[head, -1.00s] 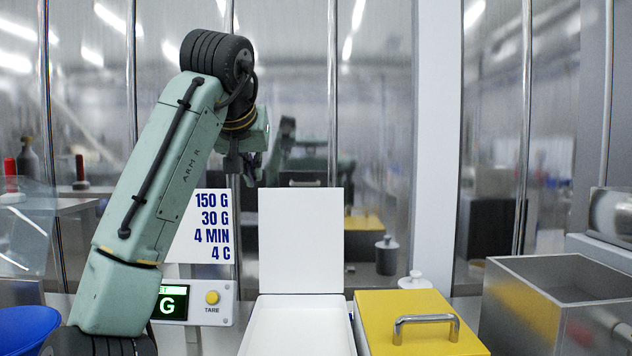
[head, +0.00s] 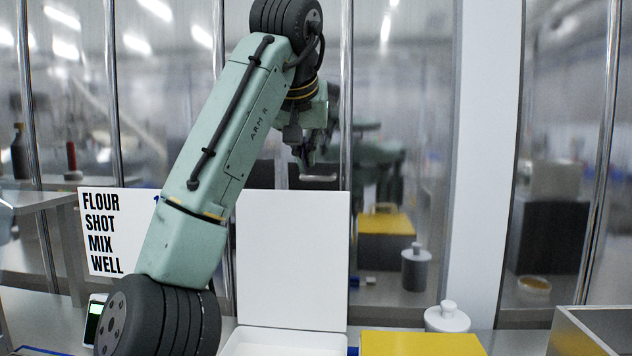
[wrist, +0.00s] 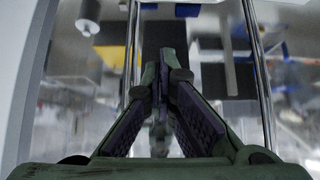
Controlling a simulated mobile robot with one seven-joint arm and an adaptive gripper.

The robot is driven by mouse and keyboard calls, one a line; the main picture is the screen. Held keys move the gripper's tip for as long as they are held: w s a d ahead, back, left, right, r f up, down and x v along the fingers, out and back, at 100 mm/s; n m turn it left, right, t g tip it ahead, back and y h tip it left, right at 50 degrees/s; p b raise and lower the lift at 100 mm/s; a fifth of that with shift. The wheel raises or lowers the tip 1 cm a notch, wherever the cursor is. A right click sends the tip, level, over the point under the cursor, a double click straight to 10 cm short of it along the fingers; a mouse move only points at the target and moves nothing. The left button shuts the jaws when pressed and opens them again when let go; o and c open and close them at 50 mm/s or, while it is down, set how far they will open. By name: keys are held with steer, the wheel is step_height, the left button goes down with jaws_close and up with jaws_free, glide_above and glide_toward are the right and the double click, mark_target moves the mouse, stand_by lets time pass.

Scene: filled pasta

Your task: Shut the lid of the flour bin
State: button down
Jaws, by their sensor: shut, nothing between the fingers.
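The flour bin appears to be the white open box (head: 285,343), low in the middle of the head view and cut off by the lower edge. Its flat white lid (head: 292,265) stands upright at the back of the box, open. My gripper (head: 306,165) hangs in the head view just above the lid's top edge in the picture; I cannot tell whether it is in front of or behind the lid. In the wrist view my gripper's fingers (wrist: 163,78) come together, shut and empty. The lid is not clearly seen there.
A yellow-topped box (head: 422,344) and a white knobbed jar (head: 447,318) stand right of the bin. A metal container (head: 592,332) is at far right. A sign with "FLOUR SHOT MIX WELL" (head: 103,232) stands left. A glazed wall with metal posts is behind.

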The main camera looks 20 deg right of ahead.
mark_target(308, 194)
steer(key=f+p, duration=0.1)
steer(key=f, duration=0.1)
steer(key=w+f, duration=0.1)
steer(key=f, duration=0.2)
steer(key=w+f+p, duration=0.1)
steer(key=f, duration=0.1)
steer(key=shift+w+d+f+p, duration=0.15)
steer(key=shift+d+f+p, duration=0.05)
steer(key=shift+d+p, duration=0.2)
steer(key=shift+f+b, duration=0.1)
steer(key=shift+b, duration=0.35)
